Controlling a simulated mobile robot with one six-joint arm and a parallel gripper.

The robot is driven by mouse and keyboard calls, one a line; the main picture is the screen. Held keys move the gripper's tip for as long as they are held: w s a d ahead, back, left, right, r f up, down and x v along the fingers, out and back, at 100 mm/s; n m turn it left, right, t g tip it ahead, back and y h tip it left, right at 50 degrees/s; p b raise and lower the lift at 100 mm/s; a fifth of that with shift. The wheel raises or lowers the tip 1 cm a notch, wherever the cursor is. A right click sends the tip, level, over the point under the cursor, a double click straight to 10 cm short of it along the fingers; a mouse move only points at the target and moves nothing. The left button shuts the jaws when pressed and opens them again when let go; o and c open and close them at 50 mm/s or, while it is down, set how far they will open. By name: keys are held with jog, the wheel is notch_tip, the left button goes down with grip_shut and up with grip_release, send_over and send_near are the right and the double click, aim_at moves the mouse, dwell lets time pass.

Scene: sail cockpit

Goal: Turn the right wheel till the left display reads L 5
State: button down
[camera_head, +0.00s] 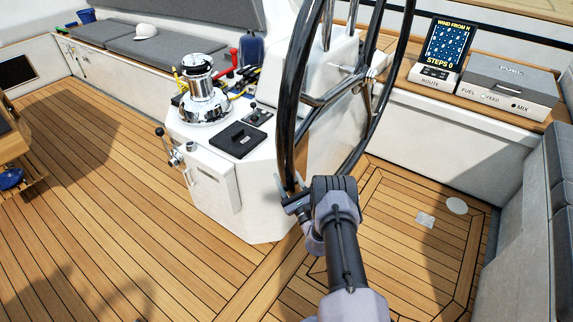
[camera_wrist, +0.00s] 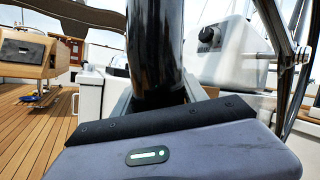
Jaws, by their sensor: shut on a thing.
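The steering wheel (camera_head: 288,125) has a thick glossy black rim and metal spokes, and its top is cut off in the head view. My gripper (camera_head: 294,196) is shut on the rim at its lower left side. In the wrist view the black rim (camera_wrist: 155,45) rises upright between the fingers of my gripper (camera_wrist: 160,100). No display reading with an L shows in either view.
A white console (camera_head: 255,215) with a chrome winch (camera_head: 203,95) and levers stands left of the wheel. A ROUTE display (camera_head: 448,45) reads "WIND FROM N" and "STEPS 0", beside a grey-lidded FUEL box (camera_head: 510,85). Open teak deck (camera_head: 110,230) lies left.

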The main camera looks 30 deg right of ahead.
jog(key=shift+w+d+f+n, duration=0.1)
jog(key=shift+f+n, duration=0.1)
jog(key=shift+f, duration=0.3)
jog(key=shift+w+d+f+n, duration=0.1)
jog(key=shift+f+n, duration=0.1)
jog(key=shift+f, duration=0.3)
jog(key=c, duration=0.7)
grip_release()
jog(key=shift+w+a, duration=0.1)
jog(key=shift+s, duration=0.2)
jog(key=p+v, duration=0.6)
jog(key=v, duration=1.1)
jog(key=shift+f, duration=0.3)
